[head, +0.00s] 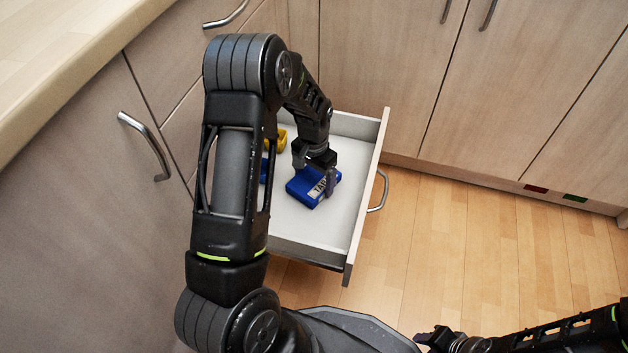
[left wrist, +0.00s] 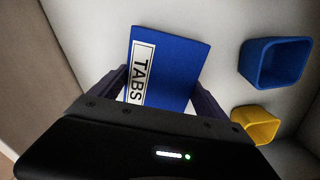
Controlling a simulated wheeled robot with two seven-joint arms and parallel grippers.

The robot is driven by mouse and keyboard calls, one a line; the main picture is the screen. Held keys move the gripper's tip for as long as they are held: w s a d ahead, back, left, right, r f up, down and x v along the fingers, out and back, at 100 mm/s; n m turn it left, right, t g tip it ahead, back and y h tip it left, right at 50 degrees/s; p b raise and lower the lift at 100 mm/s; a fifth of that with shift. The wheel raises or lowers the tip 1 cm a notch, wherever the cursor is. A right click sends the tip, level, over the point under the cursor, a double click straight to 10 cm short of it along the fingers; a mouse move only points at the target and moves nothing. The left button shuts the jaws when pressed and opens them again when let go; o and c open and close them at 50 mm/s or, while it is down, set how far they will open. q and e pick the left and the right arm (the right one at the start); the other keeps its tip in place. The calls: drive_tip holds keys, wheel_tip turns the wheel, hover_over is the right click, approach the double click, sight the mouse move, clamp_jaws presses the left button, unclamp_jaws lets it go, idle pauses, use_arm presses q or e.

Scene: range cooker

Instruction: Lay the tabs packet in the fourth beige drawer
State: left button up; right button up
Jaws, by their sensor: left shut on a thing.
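The tabs packet (head: 308,187) is a blue box with a white label reading TABS. My left gripper (head: 314,178) is shut on it, inside the open beige drawer (head: 340,247). In the left wrist view the tabs packet (left wrist: 178,65) sits between the two fingers of my left gripper (left wrist: 155,92), close above the white drawer floor. I cannot tell whether the packet touches the floor. My right gripper (head: 437,338) is at the bottom of the head view, over the wood floor, away from the drawer; its jaw state is unclear.
A blue container (left wrist: 275,62) and a yellow container (left wrist: 256,123) stand in the drawer beside the packet. The yellow one (head: 281,138) also shows in the head view. The drawer's front panel (head: 369,190) and cupboard doors (head: 520,85) border the space. The front of the drawer floor is clear.

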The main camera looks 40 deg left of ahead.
sight(314, 179)
use_arm(q)
drive_tip(key=shift+f, duration=0.1)
drive_tip(key=o, duration=1.5)
drive_tip(key=shift+o, duration=0.2)
wheel_tip(314, 179, up, 12)
drive_tip(key=p, duration=0.4)
